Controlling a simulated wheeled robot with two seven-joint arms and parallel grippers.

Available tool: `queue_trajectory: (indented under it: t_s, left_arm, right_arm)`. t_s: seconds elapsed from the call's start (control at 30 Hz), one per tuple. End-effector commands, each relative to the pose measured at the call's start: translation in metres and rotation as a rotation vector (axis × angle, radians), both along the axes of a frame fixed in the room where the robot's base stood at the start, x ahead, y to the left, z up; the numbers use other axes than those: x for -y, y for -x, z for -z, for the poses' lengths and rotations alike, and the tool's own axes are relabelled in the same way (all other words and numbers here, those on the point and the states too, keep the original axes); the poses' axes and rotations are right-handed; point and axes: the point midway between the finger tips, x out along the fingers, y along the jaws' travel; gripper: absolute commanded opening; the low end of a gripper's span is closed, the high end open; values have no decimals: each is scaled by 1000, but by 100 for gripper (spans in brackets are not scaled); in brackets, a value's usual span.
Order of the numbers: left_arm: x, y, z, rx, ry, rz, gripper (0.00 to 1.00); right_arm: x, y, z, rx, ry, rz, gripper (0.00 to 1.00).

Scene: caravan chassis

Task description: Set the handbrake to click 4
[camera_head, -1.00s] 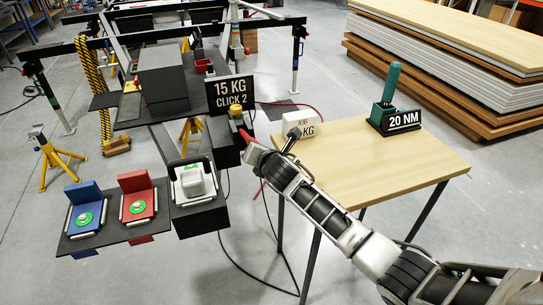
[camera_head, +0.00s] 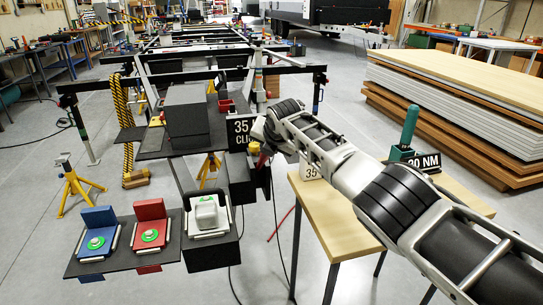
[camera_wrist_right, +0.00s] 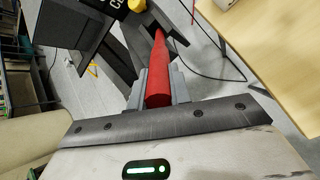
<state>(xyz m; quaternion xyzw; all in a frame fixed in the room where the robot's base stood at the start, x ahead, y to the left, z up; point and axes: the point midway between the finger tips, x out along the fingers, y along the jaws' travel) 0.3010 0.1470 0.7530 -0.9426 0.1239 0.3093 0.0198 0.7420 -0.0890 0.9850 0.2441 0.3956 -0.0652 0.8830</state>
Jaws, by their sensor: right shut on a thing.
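The red handbrake lever (camera_wrist_right: 158,85) runs up the middle of the right wrist view. My right gripper (camera_wrist_right: 159,90) is shut on it, a finger on each side. In the head view my right gripper (camera_head: 262,140) is beside the black display sign (camera_head: 240,132), and my arm hides most of the lever there. The sign shows "35" above "CLI"; the rest of both lines is hidden behind my arm, so the click number cannot be read. A yellow knob (camera_wrist_right: 136,5) shows near the lever. My left gripper is out of view.
A wooden table (camera_head: 345,235) stands right of the lever, with a green tool (camera_head: 405,135) and a "20 NM" sign (camera_head: 424,163). A shelf with a blue block (camera_head: 97,230), red block (camera_head: 150,222) and white block (camera_head: 207,213) is at front left. Stacked boards (camera_head: 450,125) are behind.

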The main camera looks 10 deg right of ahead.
Motion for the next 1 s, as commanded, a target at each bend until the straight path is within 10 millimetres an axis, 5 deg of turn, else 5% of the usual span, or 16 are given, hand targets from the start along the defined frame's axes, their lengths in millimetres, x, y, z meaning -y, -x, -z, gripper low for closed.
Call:
queue_trajectory:
  t_s: [0.6,0.63,0.7,1.0]
  left_arm:
    - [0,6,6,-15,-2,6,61]
    - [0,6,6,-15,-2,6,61]
    - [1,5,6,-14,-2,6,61]
    - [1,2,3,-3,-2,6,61]
  right_arm:
    - [-1,-1,-3,-18,2,0,0]
    - [-1,-1,-3,-18,2,0,23]
    - [-1,-1,-3,-17,2,0,41]
    - [-1,-1,-3,-18,2,0,41]
